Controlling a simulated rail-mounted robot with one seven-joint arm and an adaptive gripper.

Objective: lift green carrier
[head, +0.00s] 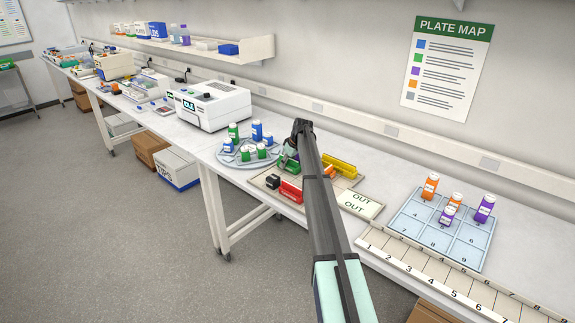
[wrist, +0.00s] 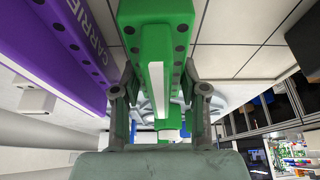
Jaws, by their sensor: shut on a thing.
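The green carrier (wrist: 182,35) is a long block with dark round holes along its edges and a raised grip with a pale strip. In the wrist view my gripper (wrist: 158,80) has one finger on each side of this grip and is shut on it. In the head view a bit of the green carrier (head: 285,163) shows beside my arm, with my gripper (head: 289,153) at it; my arm hides much of both. Whether the carrier touches the surface below is not clear. A purple carrier (wrist: 60,45) lies left of it in the wrist view, apart from it.
In the head view a red carrier (head: 291,191) and a yellow carrier (head: 342,166) lie close by on a beige tray (head: 262,180). A round rack (head: 227,160) with green and blue bottles stands just left. An OUT area (head: 360,204) to the right is clear.

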